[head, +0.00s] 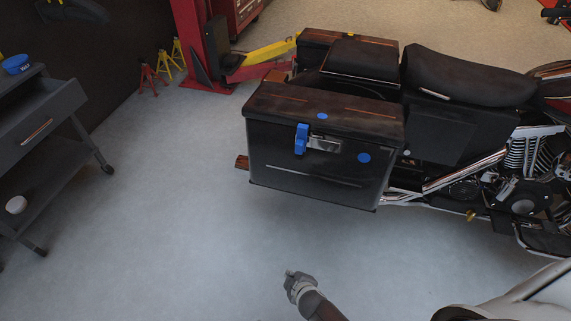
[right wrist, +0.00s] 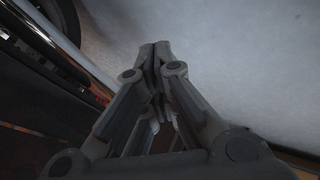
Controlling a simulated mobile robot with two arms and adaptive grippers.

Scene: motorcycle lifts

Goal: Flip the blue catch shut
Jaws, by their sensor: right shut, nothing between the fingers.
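The blue catch (head: 301,139) is on the front of the black side case (head: 290,170) of the motorcycle, just left of a metal latch plate (head: 324,144). It stands upright across the lid's lower edge; I cannot tell if it is fastened. The case lid (head: 285,100) lies down on the case. My right gripper (head: 289,274) is shut and empty, below the case in the head view and well apart from the catch. In the right wrist view its fingertips (right wrist: 155,46) meet. My left gripper is not in view.
Two blue round marks (head: 322,116) (head: 364,158) are on the case. A grey tool cart (head: 45,125) stands at the left. A red lift post (head: 190,35) and small jack stands (head: 165,65) are behind. The floor (head: 180,230) before the case is clear.

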